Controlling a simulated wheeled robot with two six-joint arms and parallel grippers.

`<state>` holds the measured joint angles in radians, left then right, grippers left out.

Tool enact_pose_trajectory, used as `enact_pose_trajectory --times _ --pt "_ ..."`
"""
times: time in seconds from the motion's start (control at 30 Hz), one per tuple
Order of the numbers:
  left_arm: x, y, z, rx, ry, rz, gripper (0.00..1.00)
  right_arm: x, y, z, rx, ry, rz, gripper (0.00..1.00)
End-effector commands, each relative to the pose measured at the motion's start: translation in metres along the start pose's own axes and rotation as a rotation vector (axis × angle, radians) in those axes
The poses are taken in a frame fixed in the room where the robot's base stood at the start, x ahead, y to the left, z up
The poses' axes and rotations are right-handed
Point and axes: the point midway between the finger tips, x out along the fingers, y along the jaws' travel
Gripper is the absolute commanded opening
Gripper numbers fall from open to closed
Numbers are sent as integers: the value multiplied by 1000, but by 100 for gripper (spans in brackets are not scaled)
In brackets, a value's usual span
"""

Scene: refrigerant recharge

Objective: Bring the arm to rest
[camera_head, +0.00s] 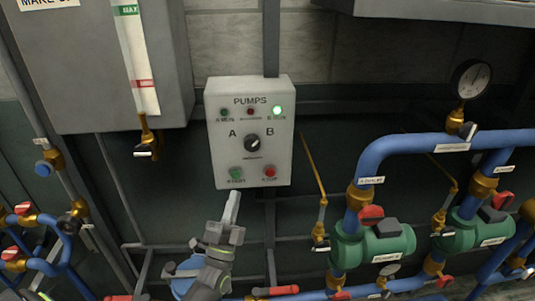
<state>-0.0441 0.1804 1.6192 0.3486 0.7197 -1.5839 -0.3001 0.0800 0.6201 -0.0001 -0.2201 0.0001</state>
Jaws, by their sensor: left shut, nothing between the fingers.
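My left gripper (231,208) comes up from the bottom middle of the head view. It is shut and empty, with its fingertips just below the lower edge of the white PUMPS control box (225,140). I cannot tell whether it touches the box. The box has a black A/B selector knob (253,143), a green start button (236,174) and a red stop button (270,172). The indicator lamp at its upper right (277,111) glows green. My right gripper is not in view.
A grey tank (90,75) with a level gauge (138,60) hangs at upper left. Blue pipes (405,147), green pumps (372,245) and a pressure gauge (471,79) fill the right. More blue pipes and valves with red handles stand at lower left.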

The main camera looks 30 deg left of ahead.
Motion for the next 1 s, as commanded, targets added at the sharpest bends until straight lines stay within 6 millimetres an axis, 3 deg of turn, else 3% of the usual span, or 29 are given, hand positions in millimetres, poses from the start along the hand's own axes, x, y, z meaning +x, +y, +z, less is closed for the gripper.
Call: enact_pose_trajectory --times 0.27,0.47,0.73,1.0 --pt "-2 4 -2 -32 5 45 0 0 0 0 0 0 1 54" --pt "-22 24 -11 -198 -1 292 0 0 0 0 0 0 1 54" --pt "-76 47 -18 -446 -148 703 0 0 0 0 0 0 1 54" --pt "-151 44 -13 -628 -472 1048 0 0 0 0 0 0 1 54"
